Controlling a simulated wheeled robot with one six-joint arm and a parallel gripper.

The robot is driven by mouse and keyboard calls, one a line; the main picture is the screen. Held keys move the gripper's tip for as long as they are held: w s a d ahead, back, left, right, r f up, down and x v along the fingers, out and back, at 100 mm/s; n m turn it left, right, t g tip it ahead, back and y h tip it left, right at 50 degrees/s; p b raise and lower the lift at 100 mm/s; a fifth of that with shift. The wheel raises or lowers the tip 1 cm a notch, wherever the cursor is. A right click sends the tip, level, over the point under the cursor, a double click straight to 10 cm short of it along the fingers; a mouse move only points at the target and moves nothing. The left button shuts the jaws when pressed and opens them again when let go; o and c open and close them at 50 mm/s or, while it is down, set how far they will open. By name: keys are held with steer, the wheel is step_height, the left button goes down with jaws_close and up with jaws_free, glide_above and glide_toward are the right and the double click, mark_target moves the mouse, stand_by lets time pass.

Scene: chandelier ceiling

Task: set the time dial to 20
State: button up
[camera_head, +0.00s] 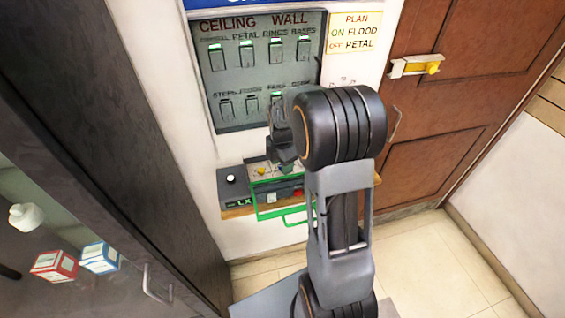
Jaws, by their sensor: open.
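My arm reaches up from the bottom of the view, and its thick dark wrist covers part of the wall. My gripper (280,146) is open, left of the wrist, in front of the lower edge of the switch panel and above the small shelf. Small printed marks (343,80) show on the wall just above my wrist, to the right of the switch panel; they look like a dial scale, but I cannot read them surely. The time dial's knob is not visible; my wrist hides the wall below those marks.
A switch panel (213,105) labelled CEILING and WALL holds several switches. Below it, a shelf (237,212) bears a box with a green frame (270,212). A brown door (430,130) with a yellow latch (432,68) stands right. A dark cabinet (105,120) stands close on the left.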

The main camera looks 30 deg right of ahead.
steer(key=c, duration=0.9)
